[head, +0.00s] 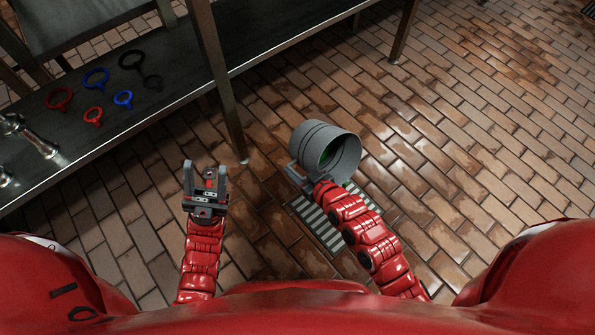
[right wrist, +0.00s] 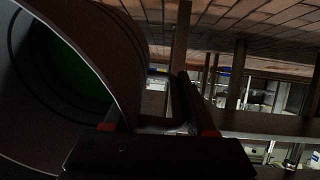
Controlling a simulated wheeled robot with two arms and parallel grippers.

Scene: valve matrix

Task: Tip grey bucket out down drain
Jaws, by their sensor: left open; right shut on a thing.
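The grey bucket (head: 322,143) hangs above the floor in the head view, tilted well over on its side with its mouth facing right and toward me. Something green shows inside it. My right gripper (head: 295,177) is shut on the bucket at its lower left side. The right wrist view shows the bucket (right wrist: 118,60) filling the left part, with green inside. The drain (head: 318,226) is a slotted grate in the floor, beneath my right gripper and partly hidden by my right arm. My left gripper (head: 206,175) is open and empty, left of the bucket.
A dark metal table (head: 180,88) stands at the left, with red, blue and black ring-handled pieces (head: 95,78) and metal taps (head: 28,135) on it. Its leg (head: 228,110) comes down between my left gripper and the bucket. The wet brick floor (head: 470,130) at the right is clear.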

